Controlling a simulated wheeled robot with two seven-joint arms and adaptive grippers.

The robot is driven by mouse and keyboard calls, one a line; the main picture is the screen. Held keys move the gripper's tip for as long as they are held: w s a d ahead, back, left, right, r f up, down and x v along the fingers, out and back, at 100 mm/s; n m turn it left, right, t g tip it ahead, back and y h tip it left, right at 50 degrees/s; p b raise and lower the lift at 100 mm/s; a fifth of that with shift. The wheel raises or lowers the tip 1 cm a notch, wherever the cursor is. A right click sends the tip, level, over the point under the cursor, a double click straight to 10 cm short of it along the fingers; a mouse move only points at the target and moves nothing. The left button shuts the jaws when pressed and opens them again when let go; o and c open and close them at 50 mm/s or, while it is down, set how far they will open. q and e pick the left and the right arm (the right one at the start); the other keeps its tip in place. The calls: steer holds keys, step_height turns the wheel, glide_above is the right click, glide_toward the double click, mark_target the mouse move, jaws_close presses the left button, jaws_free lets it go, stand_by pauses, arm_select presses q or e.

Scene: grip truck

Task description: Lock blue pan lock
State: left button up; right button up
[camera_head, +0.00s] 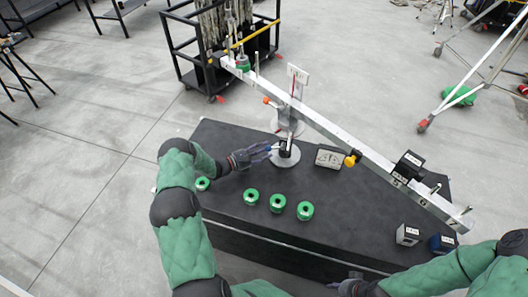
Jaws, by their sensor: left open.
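A small blue piece, which looks like the pan lock (274,149), sticks out from the left side of the hub. My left gripper (264,153) comes in from the left, with its fingers open right beside the blue piece. I cannot tell whether they touch it, and the fingers partly hide it. My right gripper (345,284) is low at the table's front edge, small and partly hidden; its finger state is unclear.
The white beam (335,132) slopes down to the right above the table (350,215). Several green rings (277,203) lie in front. A grey plate (329,158), a grey block (407,235) and a blue block (442,243) also sit there. A black cart (190,75) stands behind.

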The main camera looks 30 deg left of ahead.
arm_select(q)
steer(key=shift+w+d, duration=0.1)
steer(key=shift+w, duration=0.1)
jaws_close()
steer(key=shift+r, duration=0.15)
steer(key=shift+s+a+r+m+g+y+p, duration=0.1)
steer(key=shift+a+r+m+g+y+p, duration=0.1)
steer(key=shift+r+m+g+y+p, duration=0.85)
steer(key=shift+a+r+m+g+y+p, duration=0.25)
steer(key=shift+r+m+p, duration=0.45)
steer(key=shift+p, duration=0.75)
steer(key=shift+d+r, duration=0.1)
jaws_free()
